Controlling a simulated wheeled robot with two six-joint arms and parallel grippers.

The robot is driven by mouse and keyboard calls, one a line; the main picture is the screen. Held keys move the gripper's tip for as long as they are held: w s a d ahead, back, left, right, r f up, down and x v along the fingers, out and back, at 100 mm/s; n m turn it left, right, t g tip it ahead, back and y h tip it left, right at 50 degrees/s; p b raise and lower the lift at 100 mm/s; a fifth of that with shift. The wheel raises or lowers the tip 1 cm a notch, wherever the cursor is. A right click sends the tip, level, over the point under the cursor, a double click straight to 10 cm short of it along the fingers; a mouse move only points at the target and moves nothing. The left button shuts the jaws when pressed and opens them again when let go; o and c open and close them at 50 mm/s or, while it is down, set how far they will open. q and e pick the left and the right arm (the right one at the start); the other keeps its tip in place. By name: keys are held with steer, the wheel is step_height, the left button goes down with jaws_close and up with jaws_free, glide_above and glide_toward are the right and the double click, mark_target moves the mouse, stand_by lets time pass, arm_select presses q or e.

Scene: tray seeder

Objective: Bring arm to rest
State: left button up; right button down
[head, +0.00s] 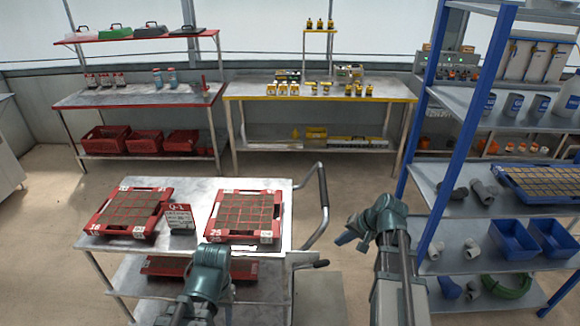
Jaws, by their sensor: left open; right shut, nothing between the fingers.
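My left arm comes in from the bottom, and its teal wrist and gripper (213,249) stand at the front edge of the cart, just in front of the right-hand red tray. The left fingers are mostly hidden behind the wrist; the gripper reads as open and nothing shows in it. My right arm stands to the right of the cart, bent at its teal wrist. Its gripper (345,241) points left and slightly down, shut and empty, over the floor near the cart handle.
The metal cart (189,243) carries two red trays of gridded soil (125,212) (245,215) with a Q-1 sign (179,218) between them. Its handle (323,190) curves out right. Benches line the back wall; floor between is clear.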

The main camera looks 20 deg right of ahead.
steer(key=s+a+f+n+g+h, duration=0.1)
steer(key=s+a+n, duration=0.3)
steer(key=a, duration=0.4)
steer(key=s+a+f+n+g+h, duration=0.1)
steer(key=s+a+n, duration=0.3)
steer(key=a, duration=0.5)
steer(key=s+a+f+n+g+h, duration=0.1)
steer(key=s+a+n+g+h, duration=0.2)
steer(key=a, duration=0.6)
steer(key=shift+s+n, duration=0.4)
steer(key=shift+s, duration=0.85)
